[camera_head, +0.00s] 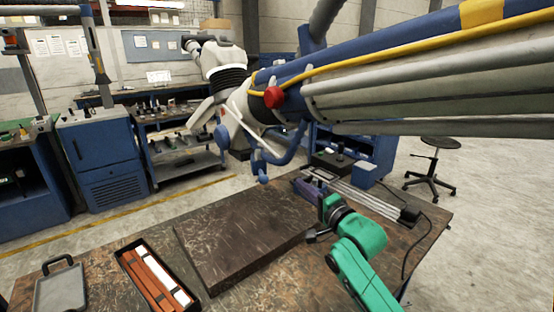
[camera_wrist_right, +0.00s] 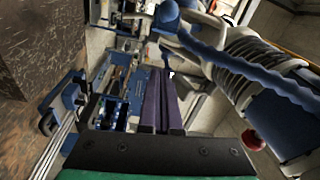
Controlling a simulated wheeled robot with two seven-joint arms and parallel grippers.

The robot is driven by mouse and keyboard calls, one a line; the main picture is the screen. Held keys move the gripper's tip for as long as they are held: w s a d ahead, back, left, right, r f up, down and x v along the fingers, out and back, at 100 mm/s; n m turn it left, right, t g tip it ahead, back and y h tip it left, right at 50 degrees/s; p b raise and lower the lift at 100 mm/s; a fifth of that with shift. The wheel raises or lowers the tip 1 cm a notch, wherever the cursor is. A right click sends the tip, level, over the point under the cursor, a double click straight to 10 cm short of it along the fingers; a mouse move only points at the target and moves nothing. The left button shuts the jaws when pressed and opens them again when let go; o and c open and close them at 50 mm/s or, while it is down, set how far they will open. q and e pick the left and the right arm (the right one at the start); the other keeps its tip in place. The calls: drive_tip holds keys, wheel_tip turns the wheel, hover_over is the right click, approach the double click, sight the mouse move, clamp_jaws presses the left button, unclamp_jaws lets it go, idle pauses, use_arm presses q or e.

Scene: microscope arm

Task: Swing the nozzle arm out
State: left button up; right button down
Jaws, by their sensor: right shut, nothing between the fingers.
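The nozzle arm (camera_head: 400,90) is a thick blue and grey boom with a yellow hose, coming in from the upper right of the head view. Its pale head and dark ribbed bellows (camera_head: 230,77) hang at its left end. A red knob (camera_head: 273,97) sits on it, and a curved blue handle (camera_head: 290,156) hangs below. In the right wrist view, the blue handle (camera_wrist_right: 190,42) is beyond and above my fingertips. My right gripper (camera_head: 299,184), with purple fingers (camera_wrist_right: 160,75), is shut and empty, below and apart from the handle. My left gripper is out of view.
The workbench below carries a dark slab (camera_head: 240,240), a tray with red and white bars (camera_head: 155,278), a grey plate with a handle (camera_head: 62,288) and a metal rail (camera_head: 370,198). Blue cabinets (camera_head: 105,160) and a stool (camera_head: 432,170) stand behind on open floor.

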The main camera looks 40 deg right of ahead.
drive_tip(key=w+a+r, duration=0.1)
drive_tip(key=w, duration=0.1)
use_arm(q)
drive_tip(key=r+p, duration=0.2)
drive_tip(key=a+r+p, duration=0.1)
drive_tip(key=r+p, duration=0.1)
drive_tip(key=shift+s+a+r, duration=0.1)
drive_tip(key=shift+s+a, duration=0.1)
use_arm(e)
approach(258, 174)
drive_tip(key=w+d+r, duration=0.2)
drive_tip(key=shift+w+d, duration=0.3)
drive_tip(key=shift+w, duration=0.05)
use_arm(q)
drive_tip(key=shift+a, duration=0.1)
